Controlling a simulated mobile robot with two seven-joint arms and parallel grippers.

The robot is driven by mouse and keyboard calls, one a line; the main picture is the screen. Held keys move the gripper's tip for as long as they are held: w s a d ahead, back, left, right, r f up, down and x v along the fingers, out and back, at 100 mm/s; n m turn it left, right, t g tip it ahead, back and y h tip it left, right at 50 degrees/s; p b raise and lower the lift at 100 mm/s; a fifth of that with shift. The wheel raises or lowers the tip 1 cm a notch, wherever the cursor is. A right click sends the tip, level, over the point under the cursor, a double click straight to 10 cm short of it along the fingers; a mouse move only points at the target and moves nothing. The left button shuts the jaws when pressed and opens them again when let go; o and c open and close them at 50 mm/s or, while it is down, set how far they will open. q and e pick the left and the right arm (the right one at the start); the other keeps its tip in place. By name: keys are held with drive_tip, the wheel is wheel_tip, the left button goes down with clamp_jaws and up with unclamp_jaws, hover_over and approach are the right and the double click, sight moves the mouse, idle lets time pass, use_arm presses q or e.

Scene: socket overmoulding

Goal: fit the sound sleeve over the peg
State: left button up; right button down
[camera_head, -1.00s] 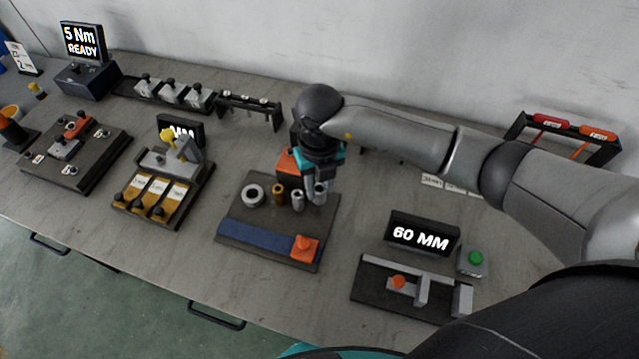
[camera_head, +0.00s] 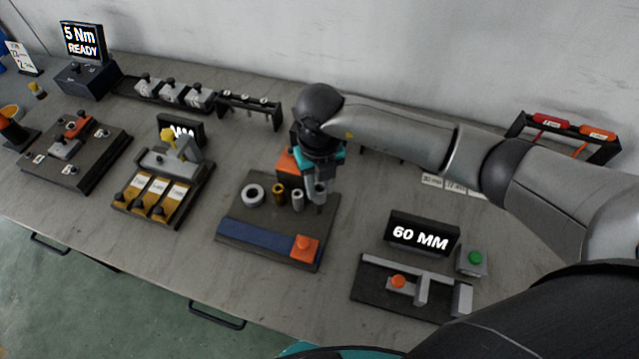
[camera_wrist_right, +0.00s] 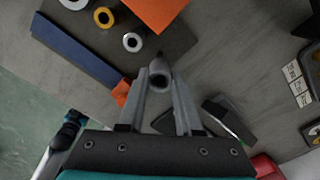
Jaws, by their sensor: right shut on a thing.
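My right gripper (camera_head: 319,190) is low over the right side of the dark board. A light grey sleeve (camera_head: 298,199), a brass sleeve (camera_head: 278,194) and a wide grey ring (camera_head: 253,195) stand in a row to the left. My left gripper is not in view.
The board (camera_head: 236,222) carries a blue strip (camera_head: 252,237) and an orange block (camera_head: 305,246) at its front. Another orange block (camera_head: 288,163) stands behind the sleeves. A 60 MM display (camera_head: 422,234) and gauge fixture stand to the right. Bare table lies between the stations.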

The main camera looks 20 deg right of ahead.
sight(319, 202)
drive_tip(key=shift+f+b, duration=2.45)
drive_tip(key=shift+f, duration=0.6)
drive_tip(key=c, duration=0.5)
unclamp_jaws()
drive_tip(key=shift+r, duration=0.1)
wheel_tip(319, 202, up, 15)
drive_tip(key=shift+r+p, duration=0.1)
drive_tip(key=shift+p, duration=0.55)
